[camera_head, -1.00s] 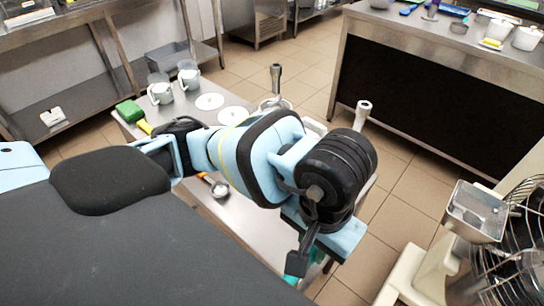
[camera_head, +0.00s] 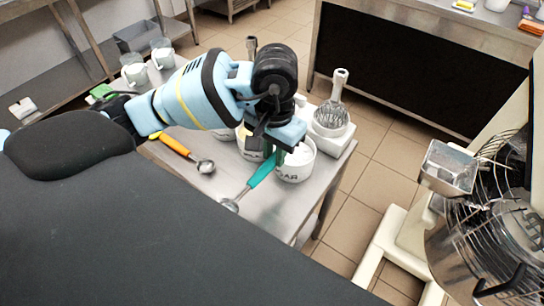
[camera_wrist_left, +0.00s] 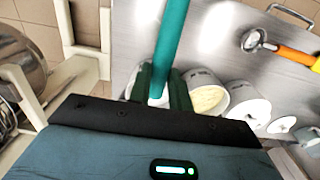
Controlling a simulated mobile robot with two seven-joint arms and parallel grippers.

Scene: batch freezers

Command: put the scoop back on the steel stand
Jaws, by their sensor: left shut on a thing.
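My left gripper (camera_head: 282,146) is shut on a scoop with a teal handle (camera_head: 263,168). The scoop slants down to the left, with its round metal bowl (camera_head: 230,204) over the front part of a low steel-topped stand (camera_head: 285,207). I cannot tell whether the bowl touches the top. In the left wrist view the teal handle (camera_wrist_left: 171,35) runs up from between the dark fingers (camera_wrist_left: 160,90), and the scoop's bowl is out of frame. My right gripper is not in view.
On the stand, white tubs (camera_head: 296,164) stand close beside the gripper, and an orange-handled scoop (camera_head: 174,145) lies to the left. A whisk (camera_head: 331,114) stands at the back right. Glass jugs (camera_head: 162,54) stand at the far left. A wire-guarded mixer (camera_head: 490,220) is at right.

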